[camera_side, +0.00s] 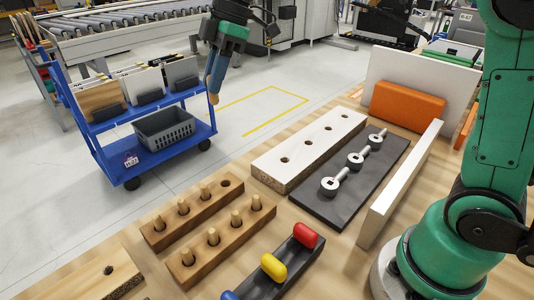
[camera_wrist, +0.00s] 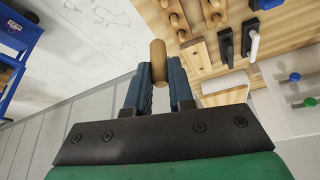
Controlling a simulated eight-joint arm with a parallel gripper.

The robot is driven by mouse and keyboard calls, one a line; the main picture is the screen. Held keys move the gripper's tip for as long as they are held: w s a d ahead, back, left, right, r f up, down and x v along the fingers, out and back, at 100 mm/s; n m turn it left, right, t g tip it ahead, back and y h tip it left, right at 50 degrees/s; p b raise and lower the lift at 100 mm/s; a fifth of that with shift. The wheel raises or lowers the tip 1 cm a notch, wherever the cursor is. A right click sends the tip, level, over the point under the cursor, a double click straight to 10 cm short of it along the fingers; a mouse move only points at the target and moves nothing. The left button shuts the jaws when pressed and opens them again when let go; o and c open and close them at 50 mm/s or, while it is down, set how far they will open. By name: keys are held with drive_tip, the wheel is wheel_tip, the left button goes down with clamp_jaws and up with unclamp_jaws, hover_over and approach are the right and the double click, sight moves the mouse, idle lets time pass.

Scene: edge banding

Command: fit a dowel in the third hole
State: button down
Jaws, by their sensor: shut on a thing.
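My gripper (camera_side: 217,75) is up at the top of the side view, beyond the table and above the floor near the blue cart. It is shut on a wooden dowel (camera_side: 213,98), which points downward; the dowel also shows between the blue fingers in the wrist view (camera_wrist: 158,62). A white-topped chipboard panel (camera_side: 322,139) lies on the table with a row of several dark, empty-looking holes. My gripper and dowel are well apart from it. Two wooden racks, the rear (camera_side: 172,236) and the front (camera_side: 225,247), hold upright dowels. The rear rack has an empty hole at its right end.
A black board (camera_side: 338,206) with several metal cam fittings lies beside the panel. A white upright strip (camera_side: 398,185), an orange block (camera_side: 407,106) and a tray of coloured plugs (camera_side: 290,262) are nearby.

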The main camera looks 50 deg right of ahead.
idle(0.3)
drive_tip(key=shift+s+d+f+m+t+h, duration=0.25)
drive_tip(key=shift+s+d+f+m, duration=0.65)
drive_tip(key=shift+d+f, duration=2.35)
drive_tip(key=shift+s+d+f+m+t+h, duration=0.25)
drive_tip(key=shift+s+d+f+m, duration=0.65)
drive_tip(key=shift+d+f, duration=2.35)
drive_tip(key=shift+s+d+f+m+t+h, duration=0.1)
drive_tip(key=shift+s+d+f+m+t, duration=0.9)
drive_tip(key=shift+d, duration=3.65)
drive_tip(key=shift+g, duration=0.6)
drive_tip(key=shift+w+f, duration=0.2)
drive_tip(key=shift+f, duration=0.9)
drive_tip(key=shift+w+f, duration=0.2)
drive_tip(key=shift+f, duration=0.9)
drive_tip(key=c, duration=0.7)
unclamp_jaws()
